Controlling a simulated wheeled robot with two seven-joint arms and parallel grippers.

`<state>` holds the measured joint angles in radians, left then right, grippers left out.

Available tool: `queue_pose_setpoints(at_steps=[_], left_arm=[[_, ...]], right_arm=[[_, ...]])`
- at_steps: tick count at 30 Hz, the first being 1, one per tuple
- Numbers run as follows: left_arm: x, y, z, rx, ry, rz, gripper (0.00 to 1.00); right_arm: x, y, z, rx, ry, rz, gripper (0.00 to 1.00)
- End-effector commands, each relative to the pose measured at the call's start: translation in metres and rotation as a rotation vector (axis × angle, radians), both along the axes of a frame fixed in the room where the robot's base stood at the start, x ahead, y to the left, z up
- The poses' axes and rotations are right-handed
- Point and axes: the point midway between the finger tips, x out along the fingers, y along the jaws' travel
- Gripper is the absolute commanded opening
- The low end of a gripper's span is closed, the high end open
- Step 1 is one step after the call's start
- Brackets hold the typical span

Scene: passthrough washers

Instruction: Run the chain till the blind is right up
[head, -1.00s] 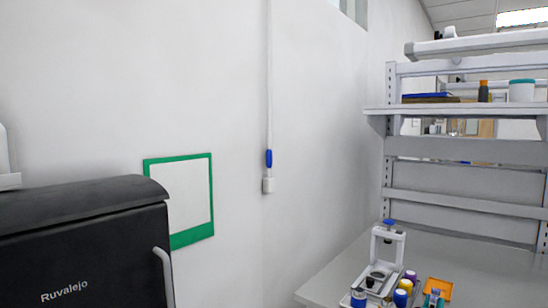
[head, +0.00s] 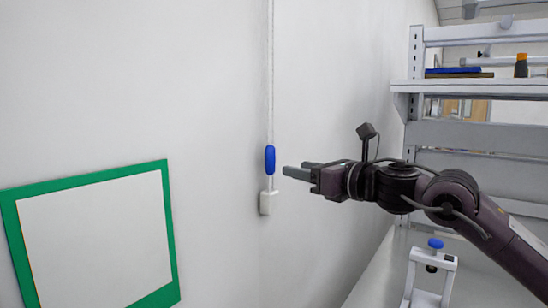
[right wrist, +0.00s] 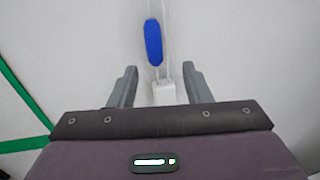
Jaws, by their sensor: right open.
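The chain (head: 270,80) hangs as a thin pale loop along the white wall. A blue grip piece (head: 270,159) sits on it just above a small white holder (head: 268,202) fixed to the wall. My right gripper (head: 286,172) is open and empty, a little to the right of the chain, level with the gap between blue piece and holder. In the right wrist view the blue piece (right wrist: 153,42) lies beyond and between the open fingers (right wrist: 160,82), with the holder (right wrist: 164,92) below it. No touch shows. The blind itself is not in view. My left gripper is not in view.
A green-framed white panel (head: 160,282) is on the wall at left. A shelf rack (head: 415,90) stands at right above a bench, with a white stand with a blue knob (head: 436,262) on it. The wall around the chain is clear.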

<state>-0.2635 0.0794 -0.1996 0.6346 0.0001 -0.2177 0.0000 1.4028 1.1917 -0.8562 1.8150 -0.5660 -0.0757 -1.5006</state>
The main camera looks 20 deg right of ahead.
Motion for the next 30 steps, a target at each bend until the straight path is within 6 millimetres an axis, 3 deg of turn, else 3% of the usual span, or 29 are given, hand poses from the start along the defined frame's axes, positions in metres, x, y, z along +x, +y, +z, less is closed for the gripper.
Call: queue_pose_setpoints(at_steps=[6,11,14,22,28,30], left_arm=[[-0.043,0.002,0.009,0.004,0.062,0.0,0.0],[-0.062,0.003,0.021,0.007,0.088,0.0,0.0],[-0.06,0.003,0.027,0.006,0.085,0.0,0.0],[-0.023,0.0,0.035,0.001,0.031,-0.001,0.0],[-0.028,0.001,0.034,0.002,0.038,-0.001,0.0],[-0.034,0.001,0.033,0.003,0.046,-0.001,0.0]], right_arm=[[0.013,0.01,0.007,-0.019,-0.013,0.003,0.44],[0.038,0.024,0.008,-0.018,-0.011,0.003,0.44],[0.05,0.031,0.007,-0.016,-0.011,0.003,0.44],[0.065,0.038,0.004,-0.017,-0.013,0.0,0.44],[0.065,0.038,0.003,-0.017,-0.013,0.0,0.44],[0.065,0.038,0.003,-0.017,-0.013,0.0,0.35]])
